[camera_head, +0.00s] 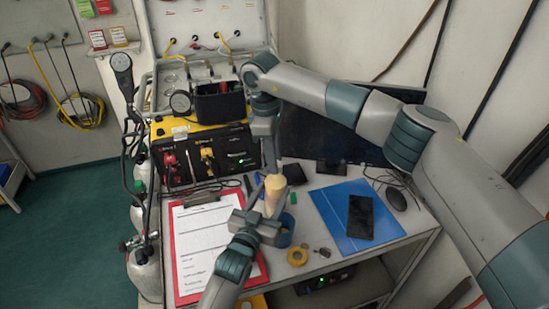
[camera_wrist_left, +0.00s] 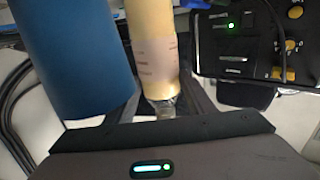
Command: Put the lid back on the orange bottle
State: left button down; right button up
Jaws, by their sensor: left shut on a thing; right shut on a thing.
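The orange bottle (camera_head: 274,186) is upright, pale orange to cream, above the front part of the table. My left gripper (camera_head: 268,208) is shut on it from the front. The left wrist view shows the bottle (camera_wrist_left: 155,45) between my left fingers (camera_wrist_left: 165,100). My right gripper (camera_head: 268,160) points down just behind and above the bottle. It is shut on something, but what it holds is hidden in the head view. I cannot make out the lid in either view.
A blue cup (camera_head: 284,237) stands close beside the bottle. A yellow tape roll (camera_head: 297,256) lies near the front edge. A red clipboard (camera_head: 178,250) lies on the left, and a blue folder (camera_head: 335,215) with a black phone (camera_head: 360,217) on the right. The air panel case (camera_head: 235,137) stands behind.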

jog(key=shift+m, duration=0.8)
jog(key=o, duration=1)
jog(key=shift+r, duration=2.25)
jog(key=shift+n, duration=0.3)
jog(key=shift+c, duration=0.4)
